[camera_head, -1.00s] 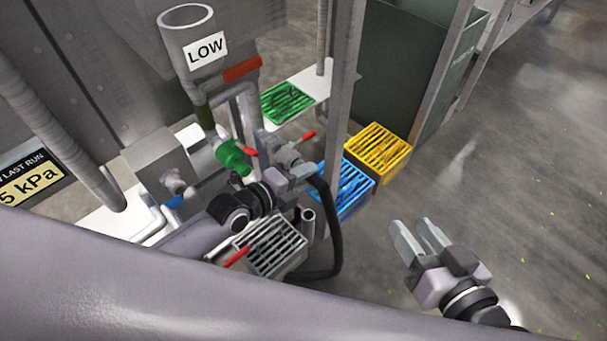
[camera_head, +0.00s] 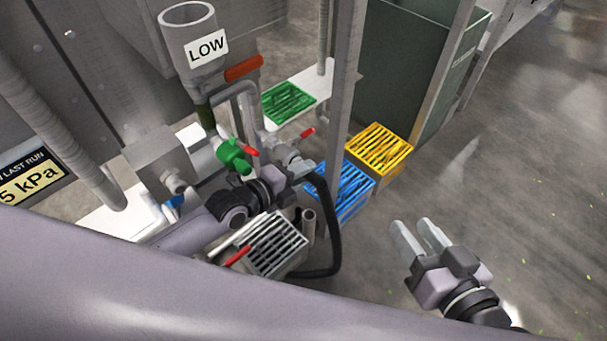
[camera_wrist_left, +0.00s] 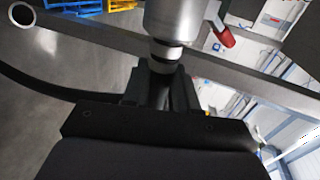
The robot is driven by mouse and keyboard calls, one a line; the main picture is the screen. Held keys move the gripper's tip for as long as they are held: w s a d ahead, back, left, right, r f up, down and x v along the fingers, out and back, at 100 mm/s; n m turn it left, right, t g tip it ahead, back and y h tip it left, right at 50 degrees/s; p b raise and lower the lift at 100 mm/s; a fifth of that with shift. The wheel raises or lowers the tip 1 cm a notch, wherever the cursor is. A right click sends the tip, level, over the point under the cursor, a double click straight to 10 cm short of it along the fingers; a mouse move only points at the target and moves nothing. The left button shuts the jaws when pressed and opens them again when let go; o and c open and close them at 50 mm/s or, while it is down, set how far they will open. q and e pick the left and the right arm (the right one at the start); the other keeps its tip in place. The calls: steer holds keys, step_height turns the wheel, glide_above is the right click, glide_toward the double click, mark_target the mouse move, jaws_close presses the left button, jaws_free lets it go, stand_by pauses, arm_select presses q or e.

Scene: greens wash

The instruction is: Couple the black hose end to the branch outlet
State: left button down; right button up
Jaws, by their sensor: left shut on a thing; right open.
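My left gripper (camera_head: 303,174) is shut on the black hose end, just below the branch outlet (camera_head: 286,155) in the head view. In the left wrist view, the hose end (camera_wrist_left: 166,65), with a pale ring and dark bands, is between my left fingers (camera_wrist_left: 158,92). It is lined up with the silver mouth of the outlet (camera_wrist_left: 180,22). They look to touch or nearly touch; I cannot tell if the end is seated. The black hose (camera_head: 333,225) hangs in a loop to the right of the gripper. My right gripper (camera_head: 422,238) is open and empty, over the floor.
A red lever (camera_head: 306,133) is by the outlet; a green valve (camera_head: 234,153) is left of it. A grey post (camera_head: 343,90) stands close behind. Blue (camera_head: 341,187), yellow (camera_head: 379,148) and grey (camera_head: 272,247) grated boxes stand nearby. The floor at right is clear.

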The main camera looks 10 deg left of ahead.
arm_select(q)
steer(key=shift+w+a, duration=0.2)
